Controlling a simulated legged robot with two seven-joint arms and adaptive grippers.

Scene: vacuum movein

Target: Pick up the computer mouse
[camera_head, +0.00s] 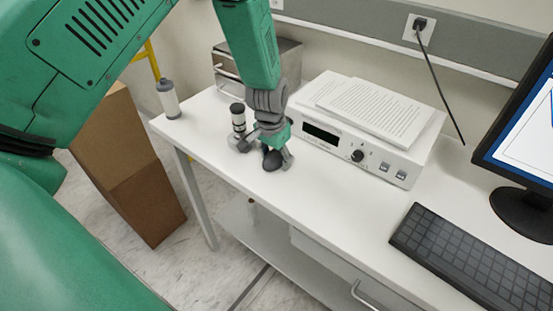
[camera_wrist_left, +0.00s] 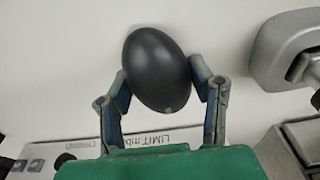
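The computer mouse (camera_wrist_left: 157,69) is a smooth black oval on the white table. In the left wrist view it sits between the two fingers of my left gripper (camera_wrist_left: 160,88), with a fingertip close to or against each side. I cannot tell whether both fingertips press on it. In the head view the mouse (camera_head: 272,160) shows as a small dark shape under my left gripper (camera_head: 265,155), which points down near the table's front edge. My right gripper is in neither view.
A white instrument (camera_head: 345,146) with papers on top stands right of the gripper. A keyboard (camera_head: 475,255) and monitor (camera_head: 520,140) are at the right. A bottle (camera_head: 168,100) stands at the left corner.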

